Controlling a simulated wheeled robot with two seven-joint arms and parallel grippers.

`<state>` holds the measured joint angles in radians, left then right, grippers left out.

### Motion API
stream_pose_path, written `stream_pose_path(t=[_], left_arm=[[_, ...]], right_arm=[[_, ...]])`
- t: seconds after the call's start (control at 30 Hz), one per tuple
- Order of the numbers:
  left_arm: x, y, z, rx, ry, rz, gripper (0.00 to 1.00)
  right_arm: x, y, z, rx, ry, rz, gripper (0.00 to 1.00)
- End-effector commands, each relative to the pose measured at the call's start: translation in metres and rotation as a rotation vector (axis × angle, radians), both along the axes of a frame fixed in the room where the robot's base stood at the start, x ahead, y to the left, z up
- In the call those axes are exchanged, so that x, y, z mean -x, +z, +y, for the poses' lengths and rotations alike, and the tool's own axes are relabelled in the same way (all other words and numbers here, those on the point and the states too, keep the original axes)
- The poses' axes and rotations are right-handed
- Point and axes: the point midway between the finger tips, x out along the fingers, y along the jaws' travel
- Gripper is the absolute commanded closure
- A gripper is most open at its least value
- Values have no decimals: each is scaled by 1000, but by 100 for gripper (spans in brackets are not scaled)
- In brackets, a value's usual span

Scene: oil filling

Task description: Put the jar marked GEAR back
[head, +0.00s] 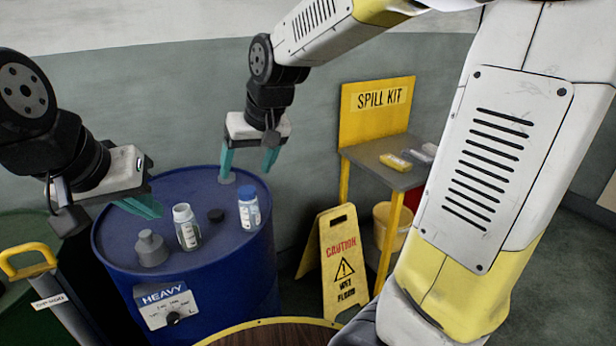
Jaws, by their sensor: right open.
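The other jar (249,213) wears a blue cap. I cannot read either label, so I cannot tell which is marked GEAR. My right gripper (249,170) is open above the drum's back edge, behind and above the blue-capped jar, holding nothing. My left gripper (148,207) is at the drum's left side, left of the lidless jar and apart from it. Its teal fingers overlap in this view.
A yellow wet-floor sign (341,260) and the spill kit stand (378,112) are to the right. A yellow-handled post (60,296) stands left.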

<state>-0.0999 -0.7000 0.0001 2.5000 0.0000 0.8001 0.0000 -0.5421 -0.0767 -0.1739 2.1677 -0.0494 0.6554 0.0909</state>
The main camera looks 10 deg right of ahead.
Motion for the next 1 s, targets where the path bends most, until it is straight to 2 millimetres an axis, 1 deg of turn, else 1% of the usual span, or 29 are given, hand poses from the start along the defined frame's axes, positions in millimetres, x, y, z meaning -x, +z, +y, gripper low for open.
stream_pose_path(t=[0.03,0.07,0.1,0.17,0.2,0.3,0.4,0.5,0.6,1.0], left_arm=[[0,0,0,0,0,0,100],[0,0,0,0,0,0,100],[0,0,0,0,0,0,100],[0,0,0,0,0,0,100],[0,0,0,0,0,0,100],[0,0,0,0,0,0,100],[0,0,0,0,0,0,100],[0,0,0,0,0,0,100],[0,0,0,0,0,0,100],[0,0,0,0,0,0,100]], right_arm=[[18,12,-26,-21,-37,-15,27],[29,17,-39,-30,-55,-22,27],[43,22,-54,-37,-77,-31,27],[66,27,-74,-43,-109,-48,27],[80,29,-86,-46,-130,-57,27],[111,30,-107,-42,-174,-81,27],[133,29,-119,-34,-207,-99,27],[145,26,-125,-27,-225,-107,27],[150,25,-126,-23,-231,-109,27],[149,25,-126,-24,-230,-109,27]])
